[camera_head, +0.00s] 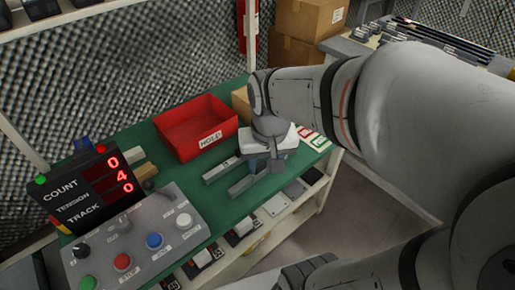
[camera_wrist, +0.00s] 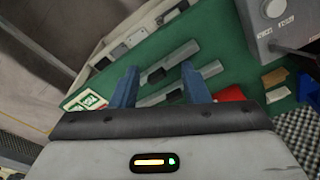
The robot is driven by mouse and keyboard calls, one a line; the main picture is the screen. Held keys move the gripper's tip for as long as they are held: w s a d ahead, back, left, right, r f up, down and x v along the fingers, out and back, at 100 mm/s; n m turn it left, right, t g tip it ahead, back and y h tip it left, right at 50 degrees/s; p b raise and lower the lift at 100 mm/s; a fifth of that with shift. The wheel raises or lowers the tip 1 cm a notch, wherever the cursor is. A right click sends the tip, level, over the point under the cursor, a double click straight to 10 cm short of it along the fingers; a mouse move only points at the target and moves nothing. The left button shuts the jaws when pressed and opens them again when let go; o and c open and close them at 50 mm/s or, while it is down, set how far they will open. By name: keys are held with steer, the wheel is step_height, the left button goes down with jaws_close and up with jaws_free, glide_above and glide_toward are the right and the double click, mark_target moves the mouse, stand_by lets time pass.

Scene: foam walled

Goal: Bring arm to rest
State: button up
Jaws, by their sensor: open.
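My gripper (camera_head: 268,160) hangs over the right part of the green bench (camera_head: 233,206), with my arm reaching in from the right. In the wrist view its two blue fingers (camera_wrist: 160,72) stand well apart with nothing held between them. Two grey metal bars lie on the bench under and just beyond the fingers: one bar (camera_head: 221,169) is farther left, the other bar (camera_head: 247,181) nearer the gripper. Both also show in the wrist view. The height of the fingertips above the bench is hard to tell.
A red bin (camera_head: 190,125) marked HOLD stands behind the bars. A control box (camera_head: 140,240) with buttons and a display (camera_head: 85,190) fill the bench's left. Cards (camera_head: 318,140) lie at the right end. Cardboard boxes (camera_head: 305,30) are stacked behind.

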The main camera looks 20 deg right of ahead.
steer(key=s, duration=0.1)
steer(key=s+n, duration=0.1)
steer(key=shift+s+a+f+n, duration=0.15)
steer(key=shift+s+a+n, duration=0.05)
steer(key=shift+s+n, duration=0.15)
